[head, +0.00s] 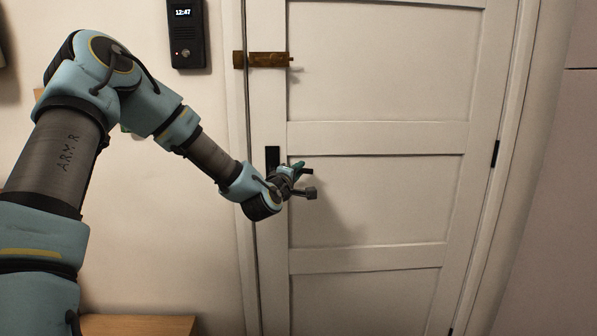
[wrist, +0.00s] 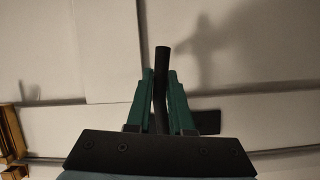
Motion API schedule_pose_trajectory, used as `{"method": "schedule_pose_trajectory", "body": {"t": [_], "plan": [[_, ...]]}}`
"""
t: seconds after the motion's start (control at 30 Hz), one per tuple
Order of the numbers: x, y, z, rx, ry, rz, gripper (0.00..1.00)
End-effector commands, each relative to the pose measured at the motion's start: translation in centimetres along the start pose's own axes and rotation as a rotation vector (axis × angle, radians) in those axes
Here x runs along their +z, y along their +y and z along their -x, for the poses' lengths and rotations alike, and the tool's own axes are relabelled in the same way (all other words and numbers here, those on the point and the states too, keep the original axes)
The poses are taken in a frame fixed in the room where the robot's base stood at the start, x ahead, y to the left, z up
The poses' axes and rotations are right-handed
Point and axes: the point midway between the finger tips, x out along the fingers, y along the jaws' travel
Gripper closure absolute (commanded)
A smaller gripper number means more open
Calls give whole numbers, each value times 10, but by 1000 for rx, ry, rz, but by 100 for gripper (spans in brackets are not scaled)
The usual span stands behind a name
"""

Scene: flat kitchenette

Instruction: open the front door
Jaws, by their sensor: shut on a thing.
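The white panelled front door (head: 372,185) stands closed in its frame in the head view. Its black handle has a backplate (head: 272,157) near the door's left edge and a lever (head: 307,171) pointing right. My gripper (head: 298,168) is at the lever, partly hiding it. In the wrist view, the teal fingers of my gripper (wrist: 161,75) are shut on the black lever (wrist: 162,58), one on each side, with its end sticking out past the fingertips. The backplate (wrist: 207,122) shows right of the fingers there.
A brass slide bolt (head: 262,59) sits above the handle, reaching across the door's left edge; its exact state is unclear. A black intercom (head: 187,34) hangs on the left wall. Black hinges (head: 495,153) are on the door's right side. A wooden surface (head: 138,325) is at lower left.

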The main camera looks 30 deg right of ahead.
Motion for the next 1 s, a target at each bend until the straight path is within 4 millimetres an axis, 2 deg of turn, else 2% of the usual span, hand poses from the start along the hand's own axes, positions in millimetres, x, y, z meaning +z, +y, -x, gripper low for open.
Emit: {"method": "schedule_pose_trajectory", "body": {"t": [0.27,1.0], "plan": [[2,-8,0,-37,-8,-89,100],[-2,-45,5,-229,-45,-550,100]]}}
